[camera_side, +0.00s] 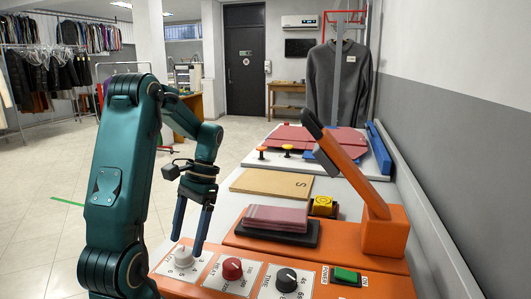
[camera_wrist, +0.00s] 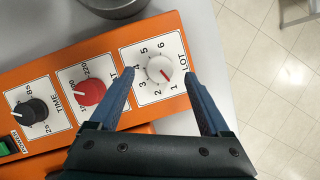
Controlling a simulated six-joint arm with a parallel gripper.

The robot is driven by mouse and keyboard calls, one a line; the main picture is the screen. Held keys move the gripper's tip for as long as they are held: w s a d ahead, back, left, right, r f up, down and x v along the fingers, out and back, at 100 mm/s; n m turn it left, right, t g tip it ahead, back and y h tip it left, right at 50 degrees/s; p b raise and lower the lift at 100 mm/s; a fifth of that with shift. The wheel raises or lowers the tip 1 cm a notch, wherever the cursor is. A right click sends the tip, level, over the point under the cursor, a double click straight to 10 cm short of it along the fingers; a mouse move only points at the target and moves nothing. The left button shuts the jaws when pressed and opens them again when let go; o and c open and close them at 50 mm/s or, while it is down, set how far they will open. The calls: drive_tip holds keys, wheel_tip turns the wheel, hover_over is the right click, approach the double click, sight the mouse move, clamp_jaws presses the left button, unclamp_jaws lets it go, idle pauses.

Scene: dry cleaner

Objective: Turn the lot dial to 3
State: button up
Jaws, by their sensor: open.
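The lot dial is a white round knob with a red pointer line, on a white plate numbered 1 to 6. It shows in the wrist view (camera_wrist: 157,67) and at the lower left of the side view (camera_side: 183,258). In the wrist view its red line points to the lower right, roughly toward the 1 side. My gripper (camera_wrist: 160,74) is open, with one blue finger on each side of the dial in that view. In the side view my gripper (camera_side: 187,245) points down just above the dial; whether the fingertips touch it I cannot tell.
A red dial (camera_side: 232,268) and a black dial (camera_side: 286,278) stand beside it on the orange panel. A green power switch (camera_side: 346,275) is further right. Folded pink cloth (camera_side: 276,216) lies on a black pad under a raised orange-and-black press arm (camera_side: 345,165).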

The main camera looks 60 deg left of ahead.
sight(184, 256)
drive_tip(key=shift+x, duration=1.35)
clamp_jaws()
